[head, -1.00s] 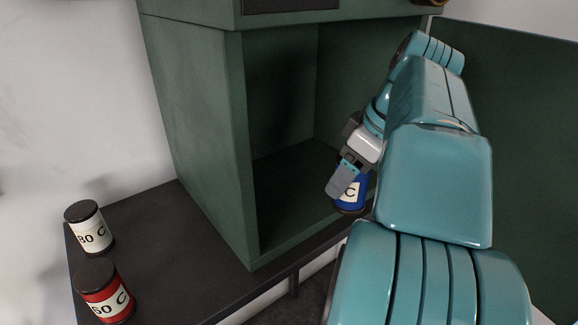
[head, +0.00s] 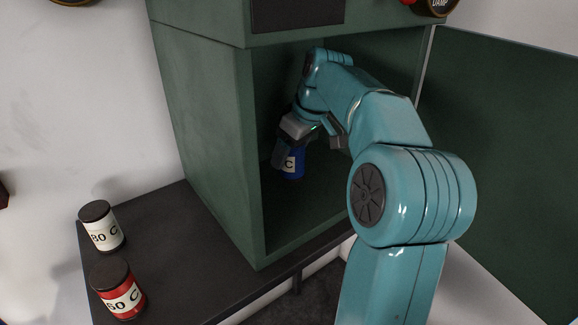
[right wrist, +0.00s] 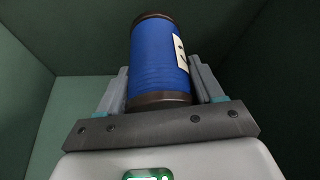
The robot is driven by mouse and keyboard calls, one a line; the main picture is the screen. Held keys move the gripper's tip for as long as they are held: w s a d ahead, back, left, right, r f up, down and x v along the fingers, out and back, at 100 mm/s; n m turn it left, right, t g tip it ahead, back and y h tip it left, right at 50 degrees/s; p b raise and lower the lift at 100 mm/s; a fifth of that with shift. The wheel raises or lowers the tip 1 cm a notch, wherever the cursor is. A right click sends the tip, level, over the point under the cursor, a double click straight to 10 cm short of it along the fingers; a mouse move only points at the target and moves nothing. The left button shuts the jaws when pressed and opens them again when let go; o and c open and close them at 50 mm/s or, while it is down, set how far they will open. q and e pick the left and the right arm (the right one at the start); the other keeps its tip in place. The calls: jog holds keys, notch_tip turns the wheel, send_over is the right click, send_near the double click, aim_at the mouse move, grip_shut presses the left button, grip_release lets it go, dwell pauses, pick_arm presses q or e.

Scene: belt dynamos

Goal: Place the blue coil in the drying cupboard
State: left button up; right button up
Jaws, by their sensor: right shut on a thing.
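The blue coil (head: 292,164) has dark ends and a pale label. It is inside the open green drying cupboard (head: 207,135), toward its left side, in the head view. My right gripper (head: 284,153) is shut on it, reaching in through the open front. In the right wrist view the blue coil (right wrist: 156,58) stands between the two fingers (right wrist: 160,90), with green cupboard walls around it. I cannot tell whether its base touches the cupboard floor. My left gripper is not in view.
A white coil (head: 102,226) and a red coil (head: 118,289) stand on the dark bench (head: 168,240) left of the cupboard. The cupboard door (head: 505,150) stands open at the right. A dark panel (head: 298,12) is above the opening.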

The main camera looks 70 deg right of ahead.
aim_at(289, 165)
notch_tip(289, 165, down, 4)
jog(key=shift+w+d+f+b, duration=0.1)
jog(key=shift+w+b, duration=0.05)
jog(key=shift+b, duration=0.4)
jog(key=shift+w+d, duration=0.1)
jog(key=shift+f, duration=0.1)
jog(key=o, duration=1.4)
